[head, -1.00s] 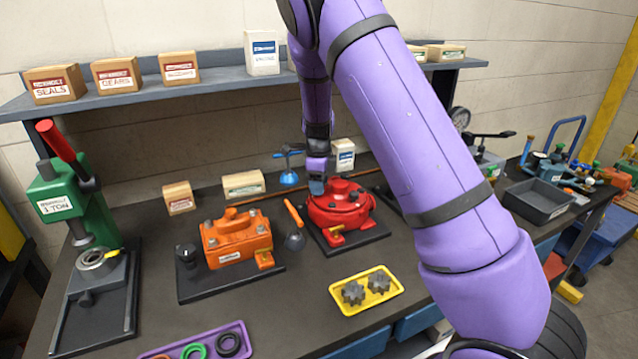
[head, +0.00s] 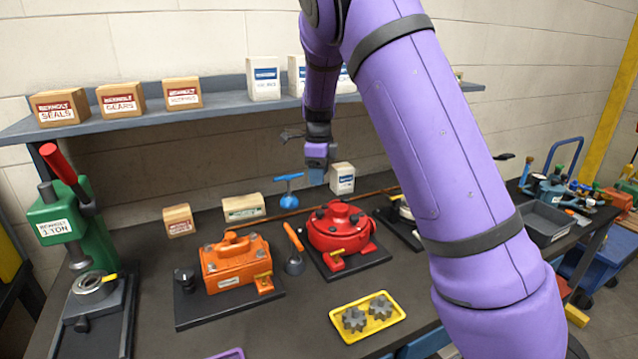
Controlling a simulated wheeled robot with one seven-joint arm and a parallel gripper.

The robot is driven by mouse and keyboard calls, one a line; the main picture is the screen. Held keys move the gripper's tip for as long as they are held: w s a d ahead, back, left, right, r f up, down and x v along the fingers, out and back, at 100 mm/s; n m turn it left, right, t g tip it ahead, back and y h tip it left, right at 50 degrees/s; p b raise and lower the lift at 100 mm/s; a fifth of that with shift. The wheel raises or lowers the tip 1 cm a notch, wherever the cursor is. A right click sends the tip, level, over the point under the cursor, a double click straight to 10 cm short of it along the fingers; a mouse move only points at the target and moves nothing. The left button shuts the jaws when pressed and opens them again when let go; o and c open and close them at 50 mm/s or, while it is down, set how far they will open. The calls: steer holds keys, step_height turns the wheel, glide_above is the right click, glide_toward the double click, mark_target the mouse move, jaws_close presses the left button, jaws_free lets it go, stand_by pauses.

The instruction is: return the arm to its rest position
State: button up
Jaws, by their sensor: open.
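My purple arm (head: 430,140) reaches in from the right side of the head view and bends down from the top. My gripper (head: 318,178) hangs above the back of the bench, up and left of the red round motor (head: 340,225), apart from it. It is open and I see nothing held in it. The fingers are small and partly hard to make out. An orange motor (head: 235,262) with a yellow tag sits on another dark plate to the left.
A shelf (head: 220,108) with several boxes runs behind the arm. A blue T-handled tool (head: 288,190) and a white box (head: 342,178) stand close to my gripper. A green press (head: 70,220) is at left. A yellow tray (head: 368,330) with two gears lies in front.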

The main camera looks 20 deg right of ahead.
steer(key=shift+r, duration=0.1)
stand_by(0.4)
steer(key=s+a+r+n+t+y, duration=0.1)
steer(key=s+r+n, duration=0.55)
steer(key=s, duration=0.35)
steer(key=s+r+n+t+y, duration=0.1)
steer(key=s+r+n, duration=0.5)
steer(key=s+r, duration=0.25)
steer(key=s+a+n+t+h, duration=0.1)
steer(key=s+n, duration=0.5)
steer(key=s, duration=0.4)
steer(key=s+a+r+n+t, duration=0.1)
steer(key=s+n+t, duration=0.1)
steer(key=s+n, duration=0.5)
steer(key=s, duration=0.3)
steer(key=shift+s+a+r+h, duration=0.25)
steer(key=shift+s+a+h, duration=0.1)
steer(key=shift+h, duration=0.05)
